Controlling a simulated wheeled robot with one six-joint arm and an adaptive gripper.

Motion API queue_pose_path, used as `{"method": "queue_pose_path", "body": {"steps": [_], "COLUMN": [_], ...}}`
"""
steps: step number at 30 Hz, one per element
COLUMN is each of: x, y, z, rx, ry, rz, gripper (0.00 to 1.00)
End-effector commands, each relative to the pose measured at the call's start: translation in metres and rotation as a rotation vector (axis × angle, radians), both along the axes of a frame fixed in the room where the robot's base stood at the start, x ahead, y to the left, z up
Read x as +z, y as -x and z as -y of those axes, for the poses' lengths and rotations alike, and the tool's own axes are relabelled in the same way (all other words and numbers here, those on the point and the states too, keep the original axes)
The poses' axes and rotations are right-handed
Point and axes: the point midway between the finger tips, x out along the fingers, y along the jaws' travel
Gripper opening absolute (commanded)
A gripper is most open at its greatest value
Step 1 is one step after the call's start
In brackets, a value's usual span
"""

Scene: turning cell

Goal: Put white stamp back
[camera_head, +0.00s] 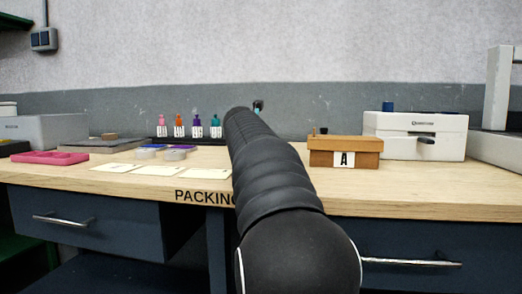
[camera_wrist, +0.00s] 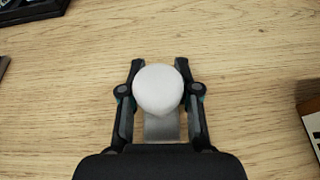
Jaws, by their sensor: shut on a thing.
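In the wrist view my gripper (camera_wrist: 160,64) is shut on the white stamp (camera_wrist: 159,91), whose rounded white top shows between the fingers. A grey part shows just below the white top. Bare wooden tabletop lies beneath, and I cannot tell how high the stamp is above it. In the head view my arm hides the stamp and nearly all of the gripper. Several coloured stamps, including a pink one (camera_head: 162,125), an orange one (camera_head: 179,126), a purple one (camera_head: 197,126) and a teal one (camera_head: 215,126), stand in a row left of my arm.
A wooden box (camera_head: 320,158) labelled A stands right of my arm, beside a white machine (camera_head: 440,132). Its edge shows at right in the wrist view (camera_wrist: 310,110). White cards (camera_head: 158,170) and a pink tray (camera_head: 50,157) lie at left. A dark object (camera_wrist: 32,9) is at the wrist view's upper left.

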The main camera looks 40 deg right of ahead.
Motion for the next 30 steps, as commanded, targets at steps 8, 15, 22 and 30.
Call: {"method": "queue_pose_path", "body": {"steps": [8,15,22,30], "x": [-0.001,0.001,0.013,0.033], "y": [0.0,0.0,0.016,0.048], "z": [0.0,0.0,-0.021,-0.06], "rx": [0.0,0.0,0.002,0.003], "ry": [0.0,0.0,0.0,0.0], "rz": [0.0,0.0,0.003,0.003], "gripper": [0.57,0.57,0.57,0.57]}}
